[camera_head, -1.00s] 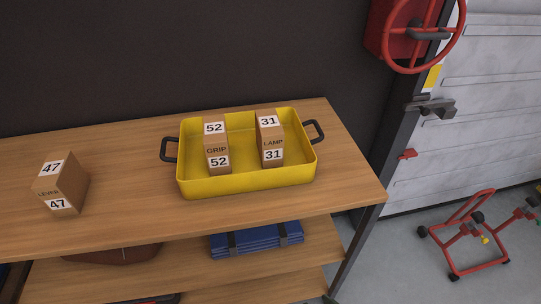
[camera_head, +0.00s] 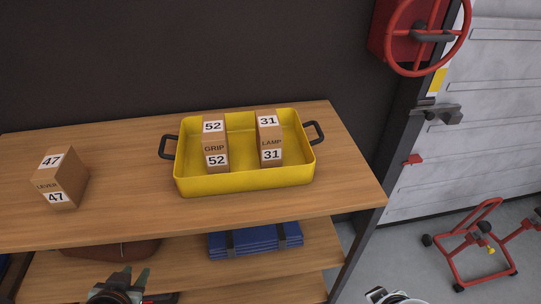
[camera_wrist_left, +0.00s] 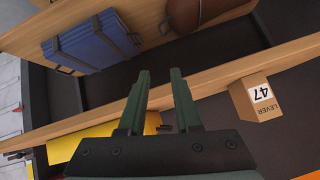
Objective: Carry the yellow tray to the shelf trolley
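The yellow tray (camera_head: 245,183) sits on the wooden top board of a shelf unit, with a dark handle at each end. It holds two cardboard boxes, GRIP 52 (camera_head: 215,148) and LAMP 31 (camera_head: 270,143). My left gripper (camera_head: 131,276) is low in front of the boards, below and left of the tray. In the left wrist view its fingers (camera_wrist_left: 160,75) stand apart with nothing between them, and part of the tray (camera_wrist_left: 98,139) shows beyond. A white part of my right arm shows at the bottom edge; its gripper is out of view. I cannot identify a shelf trolley.
A LEVER 47 box (camera_head: 60,180) stands on the left of the top board (camera_head: 120,205). The lower shelf bears a blue strapped bundle (camera_head: 255,240) and a brown rounded item (camera_head: 110,249). A red wheeled stand (camera_head: 478,250) is on the floor at right.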

